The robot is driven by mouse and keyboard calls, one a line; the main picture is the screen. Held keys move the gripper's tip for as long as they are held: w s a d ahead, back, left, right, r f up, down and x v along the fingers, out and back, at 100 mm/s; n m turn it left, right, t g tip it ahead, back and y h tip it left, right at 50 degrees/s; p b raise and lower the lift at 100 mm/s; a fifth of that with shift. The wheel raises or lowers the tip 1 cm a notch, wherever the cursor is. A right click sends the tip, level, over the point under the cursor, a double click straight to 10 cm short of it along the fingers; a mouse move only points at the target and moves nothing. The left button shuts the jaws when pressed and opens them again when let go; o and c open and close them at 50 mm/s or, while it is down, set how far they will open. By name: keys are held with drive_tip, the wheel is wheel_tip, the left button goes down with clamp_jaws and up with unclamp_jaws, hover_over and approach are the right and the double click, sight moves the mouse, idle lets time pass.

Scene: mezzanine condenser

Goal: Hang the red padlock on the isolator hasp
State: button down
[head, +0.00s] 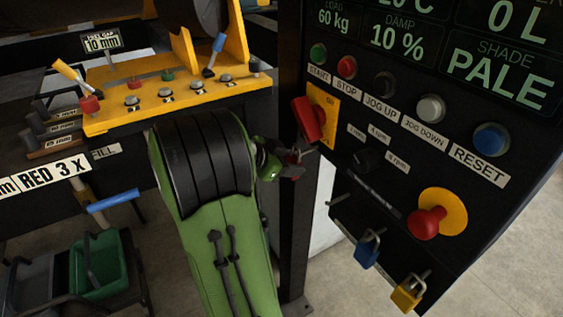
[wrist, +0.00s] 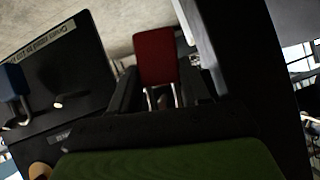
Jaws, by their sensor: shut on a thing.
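My gripper (head: 290,165) is shut on the red padlock, left of the dark control panel. In the wrist view the red padlock's body (wrist: 157,56) shows between the fingers (wrist: 160,92), with its pale shackle legs on the near side. Only a small red part of it shows in the head view (head: 293,157). The red isolator handle (head: 307,119) sits on a yellow plate (head: 327,115) on the panel's left, above and apart from the gripper. I cannot make out the hasp's opening.
A blue padlock (head: 367,249) and a yellow padlock (head: 406,295) hang on pegs along the panel's lower edge; a bare peg (head: 342,199) is to their left. A red mushroom button (head: 427,222) sticks out.

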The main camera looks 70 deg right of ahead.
drive_tip(key=shift+s+d, duration=0.45)
drive_tip(key=shift+d, duration=0.05)
drive_tip(key=shift+b+x, duration=0.9)
drive_tip(key=shift+b, duration=0.05)
drive_tip(key=shift+a+f, duration=0.15)
drive_tip(key=shift+c, duration=2.3)
unclamp_jaws()
drive_tip(key=p+v, duration=0.2)
drive_tip(key=v, duration=1.3)
drive_tip(key=shift+w+a, duration=0.2)
drive_tip(key=shift+a, duration=0.05)
